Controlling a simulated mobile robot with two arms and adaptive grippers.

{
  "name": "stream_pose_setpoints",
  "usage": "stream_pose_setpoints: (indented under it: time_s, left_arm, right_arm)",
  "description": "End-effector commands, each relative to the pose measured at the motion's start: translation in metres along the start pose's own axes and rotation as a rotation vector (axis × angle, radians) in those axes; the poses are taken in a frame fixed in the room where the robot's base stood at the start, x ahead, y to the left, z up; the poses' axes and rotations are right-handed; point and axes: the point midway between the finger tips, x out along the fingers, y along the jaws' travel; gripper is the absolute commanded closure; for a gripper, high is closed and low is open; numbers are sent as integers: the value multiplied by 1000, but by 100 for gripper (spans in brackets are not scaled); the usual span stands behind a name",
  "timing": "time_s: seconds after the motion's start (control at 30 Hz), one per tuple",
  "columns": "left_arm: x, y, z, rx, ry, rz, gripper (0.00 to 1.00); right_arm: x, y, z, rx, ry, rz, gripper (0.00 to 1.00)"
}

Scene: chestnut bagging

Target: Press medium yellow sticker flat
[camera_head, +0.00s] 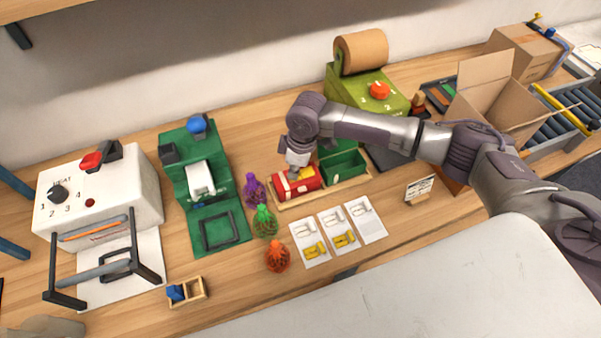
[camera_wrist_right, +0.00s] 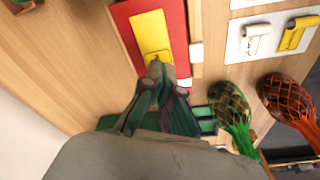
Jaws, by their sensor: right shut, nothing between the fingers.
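A red box (camera_head: 291,190) stands in a wooden tray (camera_head: 345,186), next to a green box (camera_head: 344,165). A yellow sticker (camera_wrist_right: 150,28) lies on the top of the red box, which also shows in the right wrist view (camera_wrist_right: 179,40). My right gripper (camera_wrist_right: 157,70) is shut and empty, pointing down with its tips at the near edge of the sticker. The tips appear to touch it or hover just above; I cannot tell which. In the head view the wrist hides part of the box top. My left gripper is not in view.
Purple, green (camera_head: 265,222) and orange (camera_head: 277,257) net bags stand left of white sticker cards (camera_head: 310,243). A green machine (camera_head: 192,165) and a white sealing machine (camera_head: 97,193) are at left. An olive roll dispenser (camera_head: 367,95) stands behind; an open carton (camera_head: 487,90) is right.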

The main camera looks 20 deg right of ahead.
Motion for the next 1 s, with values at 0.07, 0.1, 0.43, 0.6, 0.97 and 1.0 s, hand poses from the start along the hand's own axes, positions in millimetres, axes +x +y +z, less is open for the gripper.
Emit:
stream_pose_setpoints:
  time_s: [0.07, 0.1, 0.43, 0.6, 0.97, 1.0]
  left_arm:
    - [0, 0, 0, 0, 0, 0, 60]
    - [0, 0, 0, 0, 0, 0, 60]
    - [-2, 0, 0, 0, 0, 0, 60]
    - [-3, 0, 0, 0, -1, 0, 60]
    - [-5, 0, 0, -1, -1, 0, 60]
    - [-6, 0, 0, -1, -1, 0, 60]
  right_arm:
    - [1, -1, 1, 0, -2, -2, 100]
    - [1, -1, 1, 0, -2, -2, 100]
    - [2, -1, 1, 0, -3, -2, 100]
    - [2, -1, 1, 0, -3, -3, 100]
    - [2, -1, 2, 0, -4, -3, 100]
    - [3, -1, 2, 0, -4, -4, 100]
